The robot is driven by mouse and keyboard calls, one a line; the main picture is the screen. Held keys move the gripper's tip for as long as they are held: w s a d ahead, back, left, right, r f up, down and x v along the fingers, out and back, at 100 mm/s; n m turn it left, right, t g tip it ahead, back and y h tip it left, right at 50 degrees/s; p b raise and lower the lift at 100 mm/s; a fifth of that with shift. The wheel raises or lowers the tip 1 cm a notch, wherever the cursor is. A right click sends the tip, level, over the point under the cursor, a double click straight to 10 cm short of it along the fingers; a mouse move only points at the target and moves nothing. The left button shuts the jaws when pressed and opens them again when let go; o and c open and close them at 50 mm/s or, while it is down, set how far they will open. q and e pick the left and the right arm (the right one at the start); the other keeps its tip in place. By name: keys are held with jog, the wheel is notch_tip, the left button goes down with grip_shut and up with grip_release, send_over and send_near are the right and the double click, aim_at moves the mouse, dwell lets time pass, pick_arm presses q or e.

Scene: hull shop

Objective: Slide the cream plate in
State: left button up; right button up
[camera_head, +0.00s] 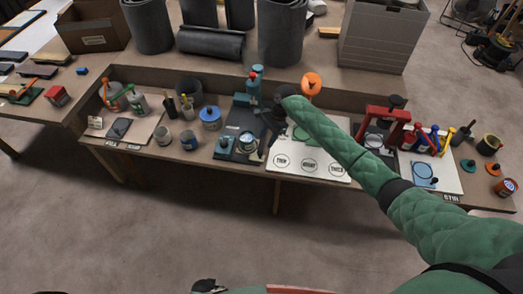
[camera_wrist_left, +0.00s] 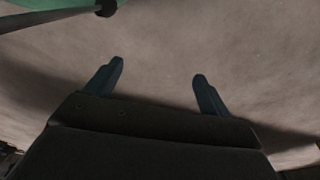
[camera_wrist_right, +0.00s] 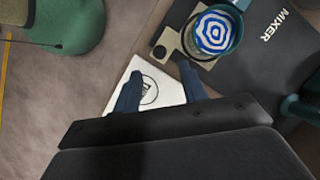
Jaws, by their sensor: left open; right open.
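A cream plate (camera_wrist_right: 170,42) with a small round dark spot shows in the right wrist view. It lies on the dark mixer mat (camera_wrist_right: 262,50), beside and partly hidden by a teal-rimmed round cup (camera_wrist_right: 213,32) with a blue and white swirl. My right gripper (camera_wrist_right: 160,84) is open and empty, its fingertips in front of the cream plate and over the corner of a white card (camera_wrist_right: 155,90). In the head view my right gripper (camera_head: 270,128) is above the bench, next to the mixer mat. My left gripper (camera_wrist_left: 158,75) is open and empty over bare floor in the left wrist view.
The white board (camera_head: 310,165) with circles marked thin, right and thick lies under my right forearm. A red press (camera_head: 385,122) stands to its right. A blue-lidded pot (camera_head: 210,118) and small jars stand left of the mixer mat. The floor in front is clear.

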aim_at(261, 152)
jog(key=p+x, duration=0.2)
jog(key=x, duration=0.4)
jog(key=shift+s+a+f, duration=0.15)
jog(key=shift+a, duration=0.05)
pick_arm(q)
jog(key=shift+s+a+f, duration=0.35)
jog(key=shift+a+f, duration=0.1)
jog(key=shift+f, duration=0.25)
jog(key=shift+s+a+f, duration=0.35)
jog(key=shift+a+f, duration=0.15)
jog(key=shift+f, duration=0.25)
jog(key=shift+s+a+f, duration=0.35)
jog(key=shift+a+f, duration=0.1)
jog(key=shift+f, duration=0.25)
pick_arm(e)
jog(key=shift+s+a+f, duration=0.1)
jog(key=shift+f, duration=0.4)
pick_arm(q)
jog(key=shift+w, duration=0.15)
pick_arm(e)
grip_shut()
